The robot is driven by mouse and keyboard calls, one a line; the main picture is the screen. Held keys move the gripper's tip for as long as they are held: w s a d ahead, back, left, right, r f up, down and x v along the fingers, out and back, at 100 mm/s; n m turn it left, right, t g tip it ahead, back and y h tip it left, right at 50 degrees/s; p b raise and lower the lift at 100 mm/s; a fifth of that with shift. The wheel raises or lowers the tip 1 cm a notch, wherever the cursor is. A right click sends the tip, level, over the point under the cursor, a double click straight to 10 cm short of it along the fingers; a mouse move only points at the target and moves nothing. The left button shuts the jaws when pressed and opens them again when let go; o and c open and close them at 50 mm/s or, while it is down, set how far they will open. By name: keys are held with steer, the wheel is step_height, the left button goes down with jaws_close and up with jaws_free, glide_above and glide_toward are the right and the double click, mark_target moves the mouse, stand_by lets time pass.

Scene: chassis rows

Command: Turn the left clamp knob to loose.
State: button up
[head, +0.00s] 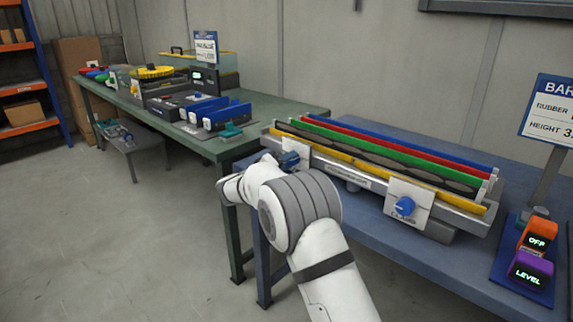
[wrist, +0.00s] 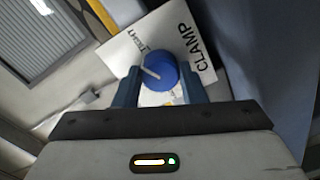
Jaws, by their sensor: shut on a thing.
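The left clamp knob (wrist: 163,80) is round and blue with a white pointer line, set on a white plate (wrist: 190,38) printed CLAMP and TIGHT. The pointer line is angled to the upper left, near the word TIGHT. My gripper (wrist: 159,84) has one blue finger on each side of the knob and is shut on it. In the head view my gripper (head: 289,160) is at the left end of the bar fixture (head: 345,178), and the knob itself cannot be made out there. Any LOOSE marking is hidden in the wrist view.
The right clamp knob (head: 404,206) is blue on its own white plate. Orange OFF and purple LEVEL blocks (head: 530,268) sit at the right of the blue bench (head: 470,262). A green bench (head: 262,128) stands to the left. Open floor lies in front.

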steer(key=n, duration=0.3)
steer(key=shift+r+n+p, duration=0.1)
steer(key=shift+n+p, duration=0.25)
steer(key=shift+n, duration=0.05)
steer(key=n+p, duration=0.1)
steer(key=n, duration=0.2)
steer(key=shift+n, duration=0.3)
steer(key=n+p, duration=0.2)
steer(key=n, duration=0.1)
steer(key=shift+r+n+p, duration=0.1)
steer(key=shift+n+p, duration=0.2)
steer(key=shift+n, duration=0.1)
steer(key=n+p, duration=0.3)
steer(key=n, duration=0.1)
steer(key=shift+a+r, duration=0.1)
steer(key=n+p, duration=0.2)
steer(key=n, duration=0.2)
steer(key=shift+p, duration=0.4)
steer(key=n+p, duration=0.3)
steer(key=n, duration=0.1)
steer(key=shift+n, duration=0.3)
steer(key=n+p, duration=0.2)
steer(key=n, duration=0.1)
steer(key=shift+n, duration=0.3)
steer(key=shift+a+n+p, duration=0.1)
steer(key=shift+n+p, duration=0.85)
steer(key=shift+n, duration=0.55)
steer(key=shift+f, duration=0.2)
